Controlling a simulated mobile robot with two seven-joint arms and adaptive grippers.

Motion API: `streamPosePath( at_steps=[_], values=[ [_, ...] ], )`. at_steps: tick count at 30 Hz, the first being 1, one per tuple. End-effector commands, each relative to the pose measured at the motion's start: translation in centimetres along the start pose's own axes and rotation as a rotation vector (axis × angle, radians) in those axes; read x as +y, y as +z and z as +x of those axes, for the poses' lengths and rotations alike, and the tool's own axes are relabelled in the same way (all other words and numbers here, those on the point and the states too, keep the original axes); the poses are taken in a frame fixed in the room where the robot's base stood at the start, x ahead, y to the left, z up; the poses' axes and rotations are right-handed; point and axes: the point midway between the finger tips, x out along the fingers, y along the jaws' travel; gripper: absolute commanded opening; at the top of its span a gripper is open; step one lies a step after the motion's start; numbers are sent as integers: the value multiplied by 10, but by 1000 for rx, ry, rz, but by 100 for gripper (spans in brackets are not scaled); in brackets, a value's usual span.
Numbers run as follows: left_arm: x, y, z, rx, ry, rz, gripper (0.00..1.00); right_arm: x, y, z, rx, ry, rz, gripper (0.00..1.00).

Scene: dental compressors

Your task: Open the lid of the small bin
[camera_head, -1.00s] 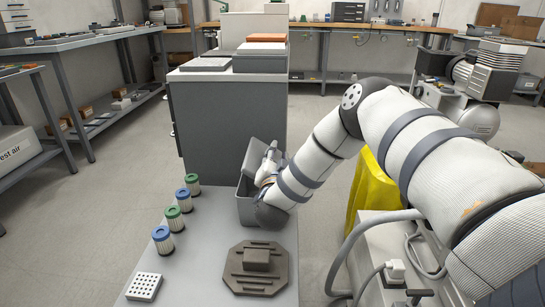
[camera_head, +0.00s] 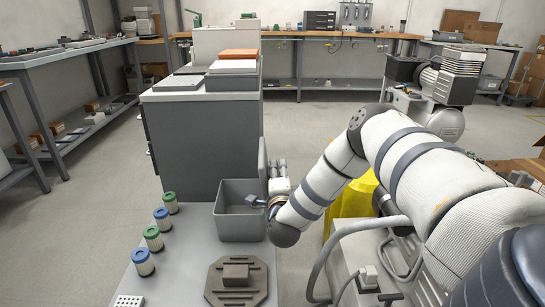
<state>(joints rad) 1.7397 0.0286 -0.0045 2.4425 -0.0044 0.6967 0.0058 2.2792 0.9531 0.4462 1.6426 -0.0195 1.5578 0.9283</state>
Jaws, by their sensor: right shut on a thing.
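The small grey bin (camera_head: 240,226) stands on the near bench, in front of the dark grey cabinet. Its top is uncovered and I see into its empty-looking inside. The grey lid (camera_head: 262,163) stands about upright at the bin's right side, seen nearly edge-on. My right gripper (camera_head: 268,186) is at the lid at the bin's right rim, shut on the lid; the exact finger contact is partly hidden. My left gripper is not in view.
Several filter cartridges (camera_head: 153,238) with blue and green caps stand in a row left of the bin. A brown block-like fixture (camera_head: 236,283) lies in front of it. The cabinet (camera_head: 205,145) is close behind. A yellow cover (camera_head: 352,200) hangs to the right.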

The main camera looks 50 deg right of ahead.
Motion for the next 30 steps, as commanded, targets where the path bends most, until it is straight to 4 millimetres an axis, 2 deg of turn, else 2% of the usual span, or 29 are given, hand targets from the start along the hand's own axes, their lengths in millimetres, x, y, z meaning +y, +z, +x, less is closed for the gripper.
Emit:
streamPosePath(
  at_steps=[12, 27, 28, 30],
  values=[
    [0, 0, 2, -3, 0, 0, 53, 9, -11, 0, 1, 1, 149, 0],
    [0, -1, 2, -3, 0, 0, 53, 10, -12, 0, 2, 2, 164, 0],
    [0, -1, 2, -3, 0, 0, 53, 10, -12, 0, 2, 2, 164, 28],
    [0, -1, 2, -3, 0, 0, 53, 10, -12, 0, 1, 2, 164, 44]
  ],
)
